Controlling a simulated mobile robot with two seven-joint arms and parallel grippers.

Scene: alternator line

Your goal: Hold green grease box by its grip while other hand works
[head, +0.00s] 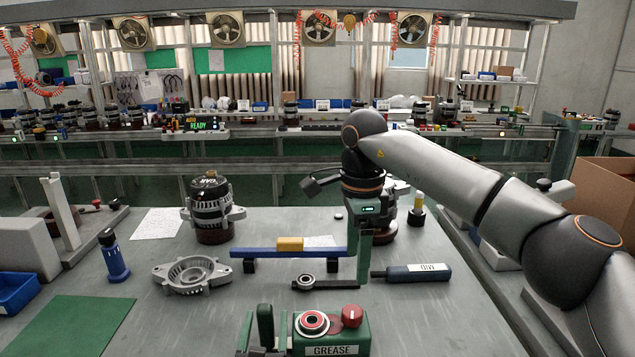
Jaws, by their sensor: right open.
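The green grease box (335,350), labelled GREASE, stands at the front edge of the view. A ringed bearing (312,323) and a red knob (351,316) sit on top of it. Its dark green upright grip (265,320) stands at its left side. My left gripper (264,338) has one finger on each side of this grip; I cannot tell whether they press on it. The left arm is out of view. My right gripper (358,260) is open, pointing down beside the right end of a blue bar (275,252), behind the box.
A small ring (306,282) and a blue-handled tool (412,272) lie near my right gripper. An alternator (210,205), a metal housing (190,274) and a blue bottle (113,256) stand left. The front-right tabletop is clear.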

